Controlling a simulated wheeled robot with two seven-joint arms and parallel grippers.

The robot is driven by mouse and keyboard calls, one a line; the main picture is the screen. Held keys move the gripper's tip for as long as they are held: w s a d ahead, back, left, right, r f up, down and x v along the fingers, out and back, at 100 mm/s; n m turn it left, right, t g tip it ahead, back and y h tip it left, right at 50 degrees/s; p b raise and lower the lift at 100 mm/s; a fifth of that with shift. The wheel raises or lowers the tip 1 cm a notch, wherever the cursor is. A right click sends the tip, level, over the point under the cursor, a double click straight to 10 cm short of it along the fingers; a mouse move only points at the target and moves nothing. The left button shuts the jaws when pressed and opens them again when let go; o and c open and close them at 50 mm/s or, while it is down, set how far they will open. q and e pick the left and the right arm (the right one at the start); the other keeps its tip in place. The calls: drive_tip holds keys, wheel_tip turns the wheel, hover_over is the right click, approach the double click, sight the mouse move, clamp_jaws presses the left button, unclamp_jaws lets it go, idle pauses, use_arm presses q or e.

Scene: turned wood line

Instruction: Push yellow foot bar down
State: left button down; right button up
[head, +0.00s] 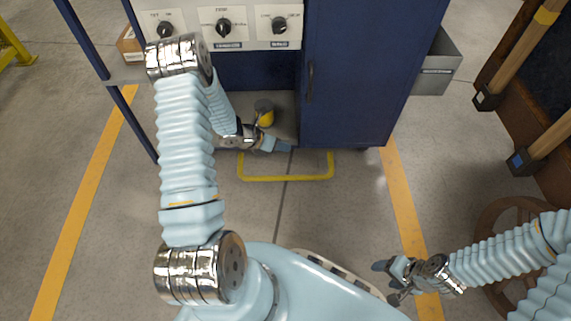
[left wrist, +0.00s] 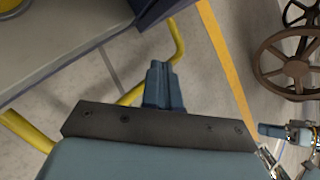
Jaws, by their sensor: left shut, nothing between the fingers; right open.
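The yellow foot bar (head: 286,179) is a thin U-shaped tube at the base of the blue cabinet, low over the floor. It also shows in the left wrist view (left wrist: 177,42), running behind my left gripper's fingers. My left gripper (head: 283,147) is shut and empty, close to the cabinet's bottom edge and near the bar's upper side in the head view. In the left wrist view its closed fingers (left wrist: 159,80) overlap the bar; I cannot tell whether they touch it. My right gripper (head: 385,279) is open and empty at the lower right, away from the bar.
The blue cabinet (head: 350,75) carries a white panel with dials (head: 224,28). A yellow and grey object (head: 264,113) sits on its low shelf. A grey bin (head: 437,65) hangs at right. Spoked wheels (left wrist: 292,62) stand to the right. Floor before the bar is clear.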

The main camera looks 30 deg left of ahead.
use_arm(q)
wheel_tip(320, 180, down, 9)
drive_tip(key=w+b, duration=0.1)
drive_tip(key=b, duration=0.5)
drive_tip(key=shift+a+r, duration=0.15)
drive_tip(key=shift+a, duration=0.1)
idle(1.7)
drive_tip(key=shift+f, duration=0.4)
drive_tip(key=shift+w+a+f, duration=0.1)
drive_tip(key=shift+w+f, duration=0.05)
drive_tip(key=shift+f, duration=0.7)
drive_tip(key=shift+w+a+f, duration=0.1)
drive_tip(key=shift+w+f, duration=0.05)
drive_tip(key=shift+f, duration=0.7)
idle(1.5)
drive_tip(key=shift+r, duration=0.1)
idle(0.4)
drive_tip(key=shift+s+d+r+p, duration=0.15)
drive_tip(key=shift+r+p, duration=0.35)
drive_tip(key=shift+r, duration=0.55)
drive_tip(key=shift+s+d+r+p, duration=0.15)
drive_tip(key=shift+r+p, duration=0.35)
drive_tip(key=shift+r, duration=0.5)
